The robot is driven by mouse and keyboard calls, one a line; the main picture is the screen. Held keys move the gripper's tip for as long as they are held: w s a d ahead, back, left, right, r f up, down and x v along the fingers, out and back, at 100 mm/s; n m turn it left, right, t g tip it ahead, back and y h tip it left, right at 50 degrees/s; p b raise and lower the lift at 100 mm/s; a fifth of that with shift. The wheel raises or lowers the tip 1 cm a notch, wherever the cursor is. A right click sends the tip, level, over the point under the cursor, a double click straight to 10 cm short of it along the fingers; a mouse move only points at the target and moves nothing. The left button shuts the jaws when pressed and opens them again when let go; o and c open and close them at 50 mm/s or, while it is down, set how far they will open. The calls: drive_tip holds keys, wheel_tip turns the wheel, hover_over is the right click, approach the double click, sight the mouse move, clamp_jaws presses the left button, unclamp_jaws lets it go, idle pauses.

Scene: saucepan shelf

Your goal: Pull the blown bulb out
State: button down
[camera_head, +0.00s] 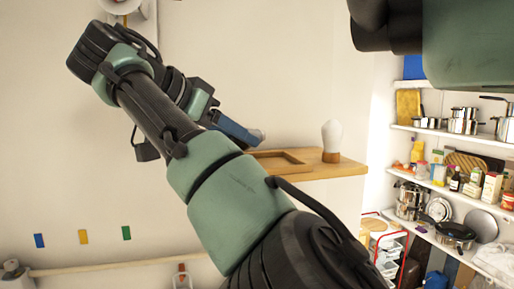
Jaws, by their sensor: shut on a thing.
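My gripper (237,130) shows as a blue-grey piece at the end of my folded arm, near the middle of the head view and in front of the wooden wall shelf. A small greyish rounded end (258,137) shows at its tip. It looks like the blown bulb, shut in the jaws, but most of it is hidden. A white bulb (332,134) stands upright in a brown base on the wooden shelf (345,170), to the right of my gripper and apart from it. A round white fixture (122,5) on the wall is cut off by the top edge.
Shelves on the right hold saucepans (463,122), jars and bottles (475,182). A red-framed rack (383,218) stands below. Blue, yellow and green tags (83,237) are on the wall at lower left. A shallow wooden frame (280,160) lies on the wooden shelf.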

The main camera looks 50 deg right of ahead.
drive_tip(key=shift+f, duration=0.2)
drive_tip(key=shift+f+b, duration=0.85)
drive_tip(key=shift+b, duration=0.1)
drive_tip(key=shift+c, duration=1.4)
unclamp_jaws()
